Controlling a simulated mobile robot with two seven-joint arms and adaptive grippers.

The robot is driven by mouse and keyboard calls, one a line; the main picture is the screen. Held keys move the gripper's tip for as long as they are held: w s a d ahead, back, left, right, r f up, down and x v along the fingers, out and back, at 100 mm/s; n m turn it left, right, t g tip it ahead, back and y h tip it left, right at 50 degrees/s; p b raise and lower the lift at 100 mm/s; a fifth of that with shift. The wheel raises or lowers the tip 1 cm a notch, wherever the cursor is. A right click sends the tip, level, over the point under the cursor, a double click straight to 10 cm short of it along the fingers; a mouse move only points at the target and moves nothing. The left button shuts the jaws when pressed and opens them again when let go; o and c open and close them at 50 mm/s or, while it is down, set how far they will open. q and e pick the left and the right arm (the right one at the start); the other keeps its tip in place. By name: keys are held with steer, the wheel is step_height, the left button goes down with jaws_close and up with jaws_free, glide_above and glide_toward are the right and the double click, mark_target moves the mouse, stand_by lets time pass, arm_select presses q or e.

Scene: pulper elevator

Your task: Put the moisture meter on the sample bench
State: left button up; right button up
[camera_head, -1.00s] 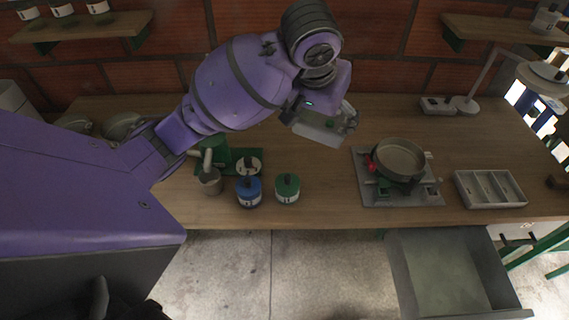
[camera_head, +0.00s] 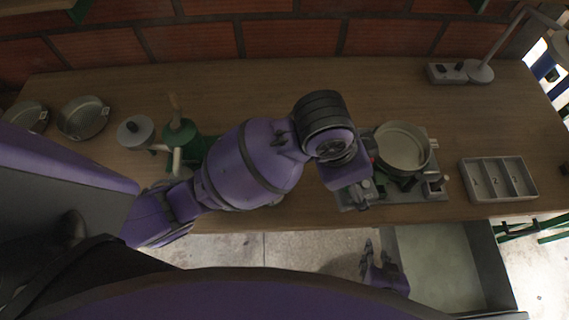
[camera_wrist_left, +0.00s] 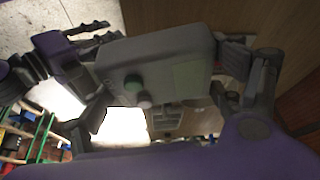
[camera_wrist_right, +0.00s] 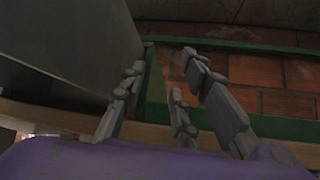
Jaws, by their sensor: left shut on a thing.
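My left gripper (camera_head: 357,192) is over the front of the wooden bench (camera_head: 290,82), left of the pan; my own wrist hides much of it in the head view. In the left wrist view the moisture meter (camera_wrist_left: 170,62), a grey box with a green knob and a pale knob, is clamped between its fingers. The meter cannot be made out clearly in the head view. My right gripper (camera_head: 378,262) is low in front of the bench, beside the drawer. Its fingers are spread and empty in the right wrist view (camera_wrist_right: 165,105).
A round pan (camera_head: 403,148) stands on a grey plate. To its right is a divided tray (camera_head: 498,180). An open drawer (camera_head: 440,262) juts from the bench front. A lamp (camera_head: 480,70) stands at the back right. Green pulper parts (camera_head: 181,140) and sieves (camera_head: 83,118) are left. The back middle is clear.

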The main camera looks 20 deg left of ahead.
mark_target(371, 200)
arm_select(q)
steer(key=s+d+m, duration=0.1)
steer(key=d, duration=0.1)
steer(key=s+d+m, duration=0.1)
steer(key=s+d, duration=0.1)
steer(key=shift+s+r+g, duration=0.2)
steer(key=shift+s+g, duration=0.05)
steer(key=shift+g, duration=0.15)
steer(key=shift+s+d+f, duration=0.1)
steer(key=shift+d, duration=0.05)
steer(key=w+a+f, duration=0.1)
steer(key=w+a, duration=0.1)
steer(key=w+a+f, duration=0.1)
steer(key=w+a, duration=0.1)
steer(key=w+a+f, duration=0.2)
steer(key=shift+w+a, duration=0.2)
steer(key=f, duration=0.1)
steer(key=w+a+f, duration=0.2)
steer(key=f, duration=0.1)
steer(key=shift+w+f, duration=0.1)
steer(key=shift+w, duration=0.05)
steer(key=shift+w+a+f, duration=0.3)
steer(key=shift+f, duration=0.15)
steer(key=f, duration=0.3)
steer(key=shift+w+a, duration=0.25)
steer(key=shift+w, duration=0.05)
steer(key=shift+f, duration=0.4)
